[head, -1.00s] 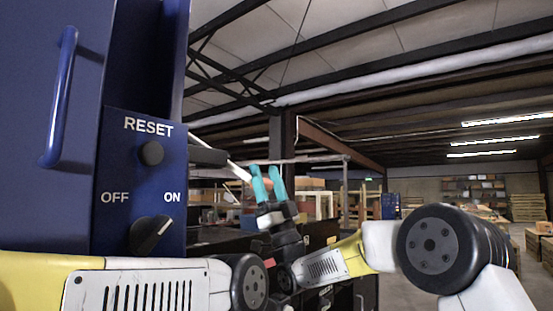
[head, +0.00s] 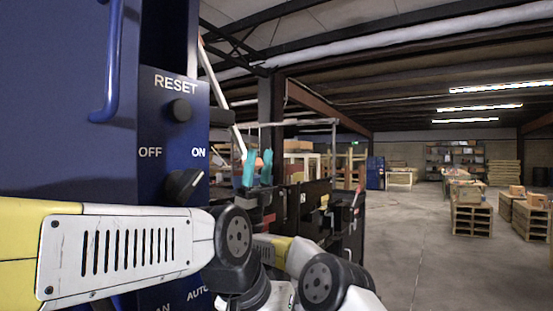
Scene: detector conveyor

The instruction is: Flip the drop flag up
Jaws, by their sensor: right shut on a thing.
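The exact contact is small and partly hidden by the fingers. My left arm crosses the lower left, in front of the cabinet; its gripper is not visible.
The blue cabinet (head: 60,130) fills the left, with a RESET button (head: 180,110), an OFF/ON knob (head: 184,186) and a handle. Dark conveyor structure (head: 310,205) lies behind my right gripper. Open floor (head: 430,240) and pallets (head: 471,215) are at the right.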

